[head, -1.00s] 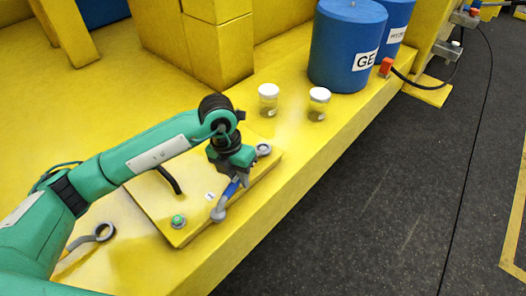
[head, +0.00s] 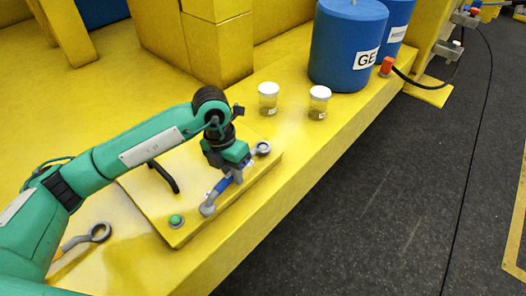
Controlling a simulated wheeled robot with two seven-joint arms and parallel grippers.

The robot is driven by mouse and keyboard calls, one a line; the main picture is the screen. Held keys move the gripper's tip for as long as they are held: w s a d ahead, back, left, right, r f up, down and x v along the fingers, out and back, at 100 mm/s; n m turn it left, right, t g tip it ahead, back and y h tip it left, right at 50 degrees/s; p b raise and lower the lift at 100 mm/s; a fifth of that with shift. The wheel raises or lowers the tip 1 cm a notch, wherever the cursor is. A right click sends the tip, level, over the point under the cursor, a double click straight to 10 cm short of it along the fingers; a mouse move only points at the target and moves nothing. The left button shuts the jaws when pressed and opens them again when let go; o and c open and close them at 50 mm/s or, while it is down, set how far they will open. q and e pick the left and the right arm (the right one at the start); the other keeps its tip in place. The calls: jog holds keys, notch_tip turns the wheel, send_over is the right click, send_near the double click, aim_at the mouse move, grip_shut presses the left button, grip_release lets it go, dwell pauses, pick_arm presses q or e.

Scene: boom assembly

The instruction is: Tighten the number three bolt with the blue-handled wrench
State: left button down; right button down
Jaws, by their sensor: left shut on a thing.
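My left gripper (head: 233,175) points down over a yellow panel (head: 190,228) and is shut on the blue-handled wrench (head: 222,185). One grey ring end (head: 263,148) of the wrench is at the panel's upper right corner. The other grey end (head: 208,209) is near the panel's front edge. I cannot tell whether the upper ring sits around a bolt. A green bolt (head: 176,221) stands at the panel's lower left corner. Any number three mark is not readable, and a small white label is mostly covered by the wrench. My right gripper is not in view.
A black curved handle (head: 163,177) rises from the panel. A second wrench (head: 98,233) with a yellow handle lies to the left. Two jars with white lids (head: 269,98) (head: 319,102) and blue barrels (head: 345,45) stand behind. Dark floor lies beyond the ledge's right edge.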

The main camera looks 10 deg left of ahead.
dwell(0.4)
pick_arm(q)
jog(key=shift+w+a+f+m+b, duration=0.1)
jog(key=shift+w+a+m+b, duration=0.1)
jog(key=shift+a+m+b, duration=0.15)
dwell(0.3)
jog(key=shift+w+a+m+b, duration=0.15)
jog(key=shift+a+m+b, duration=0.1)
jog(key=shift+b, duration=0.3)
jog(key=shift+w+a, duration=0.1)
